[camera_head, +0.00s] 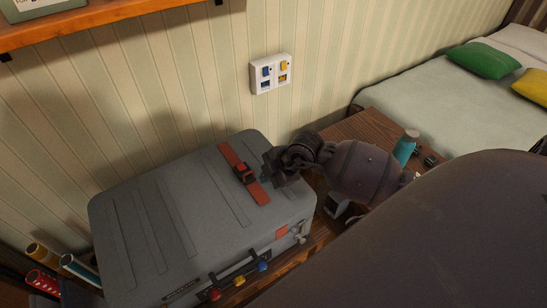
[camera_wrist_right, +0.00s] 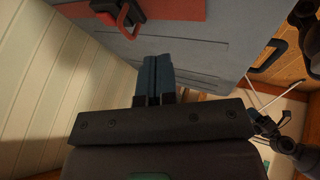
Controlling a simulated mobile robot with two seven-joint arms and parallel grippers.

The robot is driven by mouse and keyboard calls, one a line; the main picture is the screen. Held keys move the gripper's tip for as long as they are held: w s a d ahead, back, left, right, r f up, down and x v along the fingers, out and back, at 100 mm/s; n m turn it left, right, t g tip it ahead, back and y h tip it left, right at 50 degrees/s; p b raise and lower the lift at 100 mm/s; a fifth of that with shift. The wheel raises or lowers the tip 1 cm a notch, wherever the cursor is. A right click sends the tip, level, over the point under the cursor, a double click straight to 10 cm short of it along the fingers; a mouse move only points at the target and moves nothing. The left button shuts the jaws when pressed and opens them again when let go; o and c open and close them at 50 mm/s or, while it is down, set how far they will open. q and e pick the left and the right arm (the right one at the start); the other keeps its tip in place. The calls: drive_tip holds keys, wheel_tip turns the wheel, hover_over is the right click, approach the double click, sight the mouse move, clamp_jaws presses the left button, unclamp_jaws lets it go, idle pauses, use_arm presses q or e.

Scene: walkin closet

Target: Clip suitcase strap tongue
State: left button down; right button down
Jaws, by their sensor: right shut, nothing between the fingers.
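A grey suitcase (camera_head: 150,222) lies flat with a red strap (camera_head: 231,157) across its lid. A black buckle (camera_head: 245,174) sits on the strap; it also shows at the top of the right wrist view (camera_wrist_right: 130,14). I cannot tell whether the strap tongue is inside the buckle. My right gripper (camera_head: 271,165) is just right of the buckle, above the suitcase lid. In the right wrist view its blue fingers (camera_wrist_right: 155,75) are together and empty, apart from the strap.
A striped wall with a switch panel (camera_head: 271,73) stands behind. A teal bottle (camera_head: 405,148) is on a wooden surface at right, near a bed (camera_head: 440,112). Rolled items (camera_head: 78,268) stand at lower left.

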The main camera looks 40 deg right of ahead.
sight(245, 181)
drive_tip(key=x, duration=0.3)
drive_tip(key=shift+f+b, duration=0.3)
drive_tip(key=shift+b, duration=0.05)
drive_tip(key=w, duration=0.3)
drive_tip(key=shift+f+b, duration=0.35)
drive_tip(key=shift+w, duration=0.6)
use_arm(q)
drive_tip(key=shift+w+d+f, duration=0.15)
drive_tip(key=shift+w+f, duration=0.2)
